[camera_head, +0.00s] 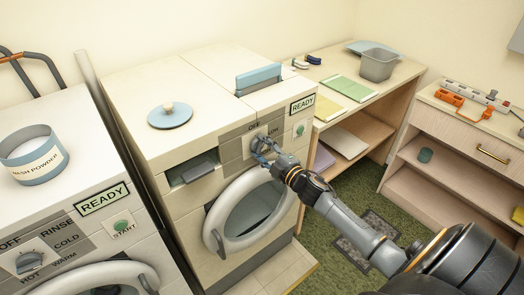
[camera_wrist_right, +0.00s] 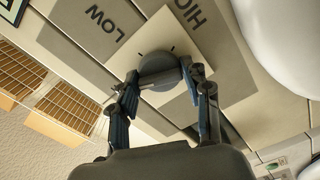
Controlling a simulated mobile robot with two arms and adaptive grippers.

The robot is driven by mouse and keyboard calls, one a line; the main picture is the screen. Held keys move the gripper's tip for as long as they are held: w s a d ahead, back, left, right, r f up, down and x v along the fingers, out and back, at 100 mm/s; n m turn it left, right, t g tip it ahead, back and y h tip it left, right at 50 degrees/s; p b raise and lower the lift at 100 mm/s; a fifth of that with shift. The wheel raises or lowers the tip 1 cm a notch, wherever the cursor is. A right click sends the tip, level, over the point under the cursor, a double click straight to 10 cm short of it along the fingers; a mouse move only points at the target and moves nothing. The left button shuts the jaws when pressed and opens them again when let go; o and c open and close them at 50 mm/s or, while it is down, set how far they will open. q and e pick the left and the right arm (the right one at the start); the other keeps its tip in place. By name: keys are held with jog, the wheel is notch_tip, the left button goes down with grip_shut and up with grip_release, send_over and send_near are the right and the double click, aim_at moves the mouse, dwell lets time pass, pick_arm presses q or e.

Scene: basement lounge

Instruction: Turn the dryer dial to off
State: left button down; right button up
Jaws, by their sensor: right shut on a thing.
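The dryer (camera_head: 180,190) is the white machine in the middle of the head view, with a round door. Its grey dial (camera_head: 259,143) sits on a panel near the top front, with OFF printed above it. The dial also shows in the wrist view (camera_wrist_right: 158,68), on a pale square plate near the words LOW and HIGH, the latter partly cut off. My right gripper (camera_head: 265,154) is at the dial, its two fingers shut on the dial's sides; the wrist view shows them too (camera_wrist_right: 160,82). Which mark the dial points at cannot be told. My left gripper is not in view.
A washer (camera_head: 60,195) with its own knob stands at the left, a wash powder tub (camera_head: 33,154) on top. A blue lid (camera_head: 170,115) lies on the dryer. Right of it is a wooden shelf (camera_head: 390,85) with a grey bin (camera_head: 377,65).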

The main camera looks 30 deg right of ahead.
jog(key=shift+n+b, duration=0.6)
jog(key=shift+n, duration=1.7)
jog(key=o, duration=1.2)
jog(key=shift+c, duration=0.2)
jog(key=s, duration=1.2)
jog(key=shift+d, duration=0.45)
jog(key=shift+f, duration=0.1)
